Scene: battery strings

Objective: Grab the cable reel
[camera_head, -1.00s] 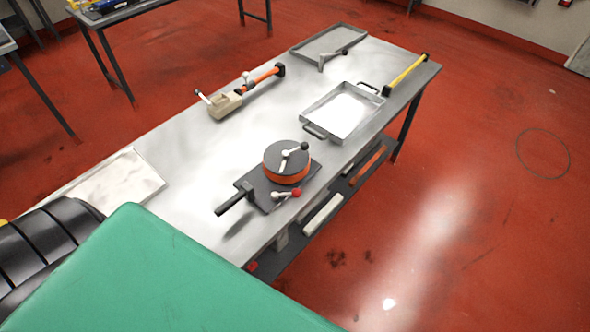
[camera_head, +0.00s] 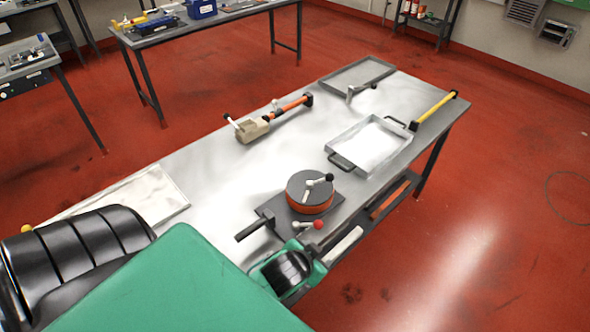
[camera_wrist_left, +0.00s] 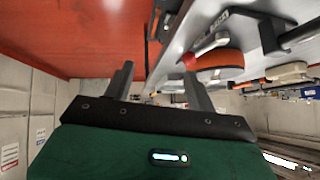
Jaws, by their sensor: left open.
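The cable reel (camera_head: 309,192) is a round drum with a dark top and an orange side, with a black-knobbed crank on top. It sits on a dark base plate on the metal table, beside a red-knobbed lever (camera_head: 309,224). In the left wrist view its orange side (camera_wrist_left: 219,63) shows at upper right, beyond the fingers. My left gripper (camera_wrist_left: 157,75) is open, its two fingers apart with nothing between them. In the head view my green left arm ends near the table's front edge, in front of the reel; the fingers are not clear there. My right gripper is out of view.
A metal tray (camera_head: 338,161) with handles and a yellow-handled tool (camera_head: 436,106) lie right of the reel. A flat tray (camera_head: 386,67) is at the far end. A tool with an orange shaft (camera_head: 289,108) lies at the back. The table's middle is mostly clear.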

